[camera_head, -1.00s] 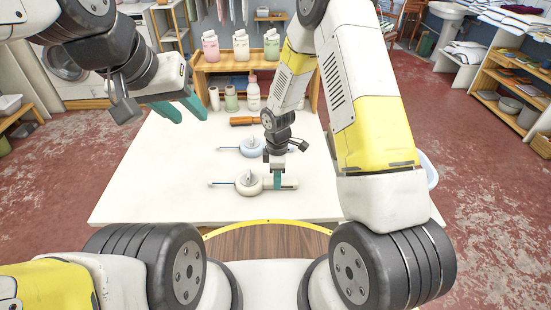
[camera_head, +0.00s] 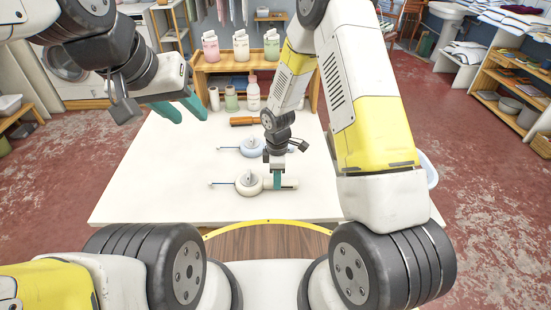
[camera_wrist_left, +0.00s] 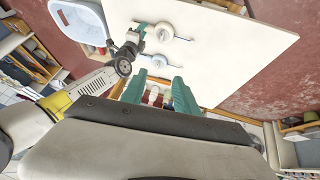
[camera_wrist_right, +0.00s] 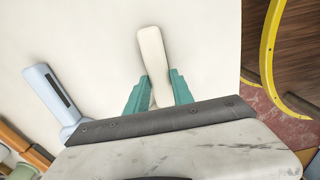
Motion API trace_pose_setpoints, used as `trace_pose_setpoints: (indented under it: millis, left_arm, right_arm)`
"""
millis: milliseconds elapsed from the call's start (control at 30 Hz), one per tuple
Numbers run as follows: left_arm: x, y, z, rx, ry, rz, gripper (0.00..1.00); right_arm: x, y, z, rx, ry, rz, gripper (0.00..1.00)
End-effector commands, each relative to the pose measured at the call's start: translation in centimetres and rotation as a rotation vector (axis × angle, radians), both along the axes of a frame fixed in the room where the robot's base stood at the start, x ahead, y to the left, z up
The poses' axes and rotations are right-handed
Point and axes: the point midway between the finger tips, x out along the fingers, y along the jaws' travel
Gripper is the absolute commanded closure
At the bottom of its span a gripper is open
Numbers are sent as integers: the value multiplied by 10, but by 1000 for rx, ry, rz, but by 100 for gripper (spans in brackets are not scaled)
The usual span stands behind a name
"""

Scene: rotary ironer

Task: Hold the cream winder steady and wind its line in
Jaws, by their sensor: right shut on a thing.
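The cream winder (camera_head: 248,184) lies on the white table, with a round body, a thin rod pointing left and a handle to the right. My right gripper (camera_head: 278,181) is shut on the winder's handle, which also shows between the green fingers in the right wrist view (camera_wrist_right: 153,55). The winder's round body is out of that view. The winder also shows in the left wrist view (camera_wrist_left: 163,32). My left gripper (camera_head: 188,108) is open and empty, raised above the table's left part. I cannot make out the line.
A pale blue winder (camera_head: 252,147) lies just behind the cream one. An orange-brown handled tool (camera_head: 243,121) and several bottles (camera_head: 253,95) stand or lie farther back by a wooden shelf (camera_head: 203,77). The table's left front (camera_head: 150,195) is clear.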

Motion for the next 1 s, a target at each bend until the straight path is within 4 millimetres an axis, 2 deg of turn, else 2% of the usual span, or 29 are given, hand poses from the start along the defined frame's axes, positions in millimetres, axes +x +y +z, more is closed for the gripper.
trace_pose_setpoints:
  millis: [67, 233, 267, 367, 567, 767, 1000]
  left_arm:
    - [0, 0, 0, 0, 0, 0, 64]
    - [4, 0, -2, -5, 15, 21, 32]
    - [7, 0, -2, -7, 23, 33, 29]
    - [19, 0, -8, -23, 70, 99, 29]
    - [61, 0, -32, -87, 211, 322, 29]
    - [103, -2, -70, -171, 357, 562, 29]
    - [147, -8, -129, -292, 537, 855, 29]
  right_arm:
    - [0, 0, 0, -1, 1, 0, 100]
    - [-1, 0, 0, -1, 1, 0, 100]
    - [-1, 0, 0, -1, 1, 0, 100]
    - [-1, 0, 0, -1, 1, 0, 100]
    - [0, 0, 0, 0, 1, 0, 100]
    - [0, 0, 0, 0, 1, 0, 100]
    - [0, 0, 0, 0, 0, 0, 100]
